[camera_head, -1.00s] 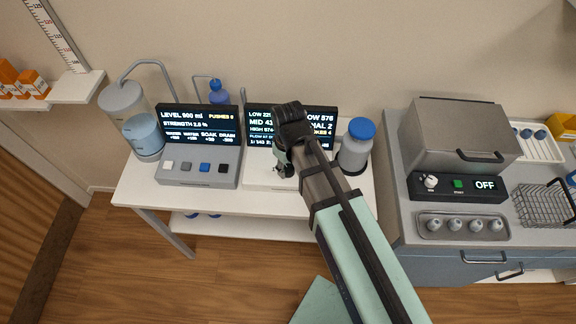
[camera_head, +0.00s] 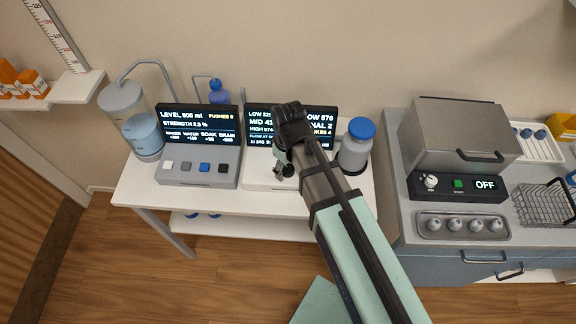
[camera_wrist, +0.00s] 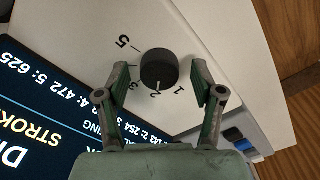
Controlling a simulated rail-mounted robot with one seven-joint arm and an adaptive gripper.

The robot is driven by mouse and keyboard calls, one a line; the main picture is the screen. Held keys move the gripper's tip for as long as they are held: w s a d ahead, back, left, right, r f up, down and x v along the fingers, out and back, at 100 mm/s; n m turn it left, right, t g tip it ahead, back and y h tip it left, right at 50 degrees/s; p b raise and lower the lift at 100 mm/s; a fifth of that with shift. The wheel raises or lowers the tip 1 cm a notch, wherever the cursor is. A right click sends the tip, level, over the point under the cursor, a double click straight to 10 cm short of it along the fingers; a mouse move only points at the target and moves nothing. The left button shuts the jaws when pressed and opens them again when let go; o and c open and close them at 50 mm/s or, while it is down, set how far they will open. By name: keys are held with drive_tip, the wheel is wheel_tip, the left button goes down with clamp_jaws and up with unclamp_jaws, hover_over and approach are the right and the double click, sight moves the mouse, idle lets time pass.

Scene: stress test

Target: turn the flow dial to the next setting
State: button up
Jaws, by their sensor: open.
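The flow dial (camera_wrist: 158,70) is a round black knob on a white panel, seen in the wrist view. Numbers 1, 2, 3 and 5 show around it, and a small white mark on its edge is by the 2. My gripper (camera_wrist: 160,66) is open, with one finger on each side of the dial and a visible gap at both sides. In the head view my gripper (camera_head: 284,168) is over the white box under the right-hand screen (camera_head: 322,118). My own arm hides the dial and part of that screen there.
A grey box with several buttons (camera_head: 205,168) and a lit screen stands just left. A grey bottle with a blue cap (camera_head: 355,148) stands close at the right of my arm. Bare white table (camera_head: 140,188) shows at the left front.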

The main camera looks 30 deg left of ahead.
sight(288, 168)
drive_tip(key=shift+r, duration=0.15)
wheel_tip(288, 168, up, 12)
idle(0.6)
idle(0.3)
